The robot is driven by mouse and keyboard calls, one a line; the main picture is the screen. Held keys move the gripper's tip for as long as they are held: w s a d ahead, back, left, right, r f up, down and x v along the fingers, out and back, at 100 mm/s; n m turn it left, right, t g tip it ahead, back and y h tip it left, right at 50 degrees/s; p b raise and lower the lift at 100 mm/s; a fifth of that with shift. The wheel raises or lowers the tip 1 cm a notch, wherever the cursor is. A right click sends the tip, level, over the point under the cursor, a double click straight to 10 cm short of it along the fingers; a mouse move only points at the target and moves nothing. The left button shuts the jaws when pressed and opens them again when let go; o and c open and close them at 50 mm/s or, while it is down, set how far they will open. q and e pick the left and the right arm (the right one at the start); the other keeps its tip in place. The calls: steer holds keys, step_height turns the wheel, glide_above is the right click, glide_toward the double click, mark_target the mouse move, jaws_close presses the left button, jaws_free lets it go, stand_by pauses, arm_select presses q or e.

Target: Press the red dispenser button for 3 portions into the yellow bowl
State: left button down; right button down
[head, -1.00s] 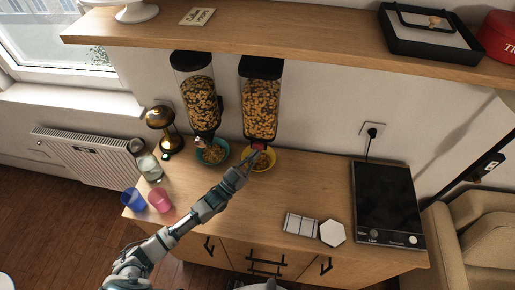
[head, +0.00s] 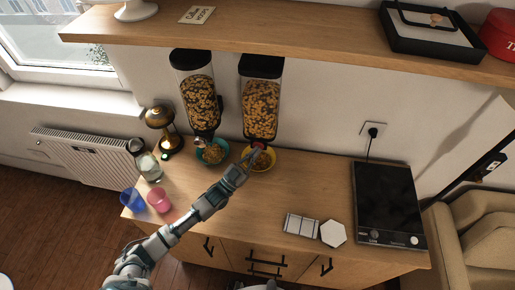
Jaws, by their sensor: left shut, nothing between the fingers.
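The dispenser with the red button (head: 258,147) is the right one of two cereal dispensers (head: 261,105) on the wall above the counter. The yellow bowl (head: 270,166) stands under it with cereal in it. My left gripper (head: 252,158) is shut and empty. Its fingertips are just in front of and below the red button, over the left part of the yellow bowl; whether they touch the button I cannot tell. My right gripper is not in view.
The left dispenser (head: 200,100) has a teal bowl (head: 224,158) with cereal below it. A lamp (head: 161,122), a glass jar (head: 149,167), a blue cup (head: 132,200) and a pink cup (head: 159,200) stand left. A cooktop (head: 385,200) is on the right. A wooden shelf (head: 300,45) runs above.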

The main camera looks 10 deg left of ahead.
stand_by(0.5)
arm_select(q)
steer(key=shift+s+p, duration=0.65)
steer(key=shift+s, duration=0.35)
steer(key=shift+s, duration=0.1)
steer(key=s+p, duration=0.2)
steer(key=s, duration=0.2)
steer(key=shift+s+p, duration=0.4)
steer(key=shift+f, duration=0.1)
